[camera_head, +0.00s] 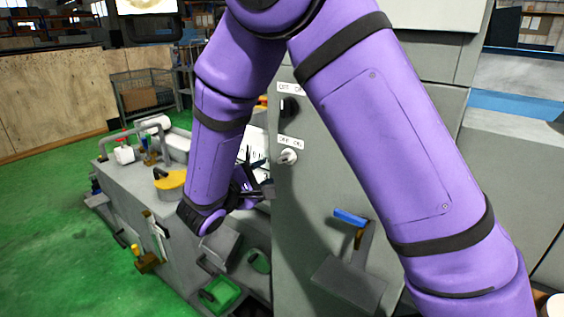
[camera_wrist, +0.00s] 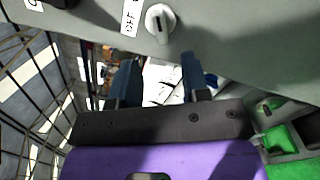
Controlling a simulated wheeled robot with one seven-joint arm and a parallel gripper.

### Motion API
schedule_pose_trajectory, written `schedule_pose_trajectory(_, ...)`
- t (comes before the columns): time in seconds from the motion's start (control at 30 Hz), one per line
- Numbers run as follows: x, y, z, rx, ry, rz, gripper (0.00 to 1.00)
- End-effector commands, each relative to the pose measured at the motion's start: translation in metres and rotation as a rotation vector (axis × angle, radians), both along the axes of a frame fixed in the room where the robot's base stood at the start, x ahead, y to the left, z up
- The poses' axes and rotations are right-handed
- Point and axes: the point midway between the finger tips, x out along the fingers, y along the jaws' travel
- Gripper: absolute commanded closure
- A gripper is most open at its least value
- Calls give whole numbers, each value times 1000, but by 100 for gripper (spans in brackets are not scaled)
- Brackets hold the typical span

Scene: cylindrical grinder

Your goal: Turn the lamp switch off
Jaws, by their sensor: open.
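A white rotary knob (camera_head: 288,157) sits on the grey cabinet front under an "OFF ON" label (camera_head: 291,142). A black rotary knob (camera_head: 289,107) sits above it under another label, partly hidden by my arm. I cannot tell from the labels which one is the lamp switch. In the wrist view, the white knob (camera_wrist: 160,22) is just beyond my fingertips, near the top edge, with a dark slot on its face. My gripper (camera_wrist: 160,62) is open and empty, apart from the knob. In the head view, my gripper (camera_head: 259,178) is left of the white knob, partly hidden by my wrist.
A blue-handled lever (camera_head: 350,217) sticks out of the cabinet below the knobs. The grinder bed (camera_head: 125,185) with a yellow round part (camera_head: 171,183) stands at the left. Green floor is free at the far left.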

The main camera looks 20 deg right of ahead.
Motion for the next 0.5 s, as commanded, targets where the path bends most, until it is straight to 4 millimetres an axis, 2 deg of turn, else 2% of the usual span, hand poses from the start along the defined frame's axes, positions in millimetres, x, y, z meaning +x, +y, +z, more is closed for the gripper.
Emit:
schedule_pose_trajectory(0.1,12,-20,0,0,0,-6,57)
schedule_pose_trajectory(0.3,31,-48,0,0,0,-5,57)
schedule_pose_trajectory(0.5,42,-65,0,1,1,-4,57)
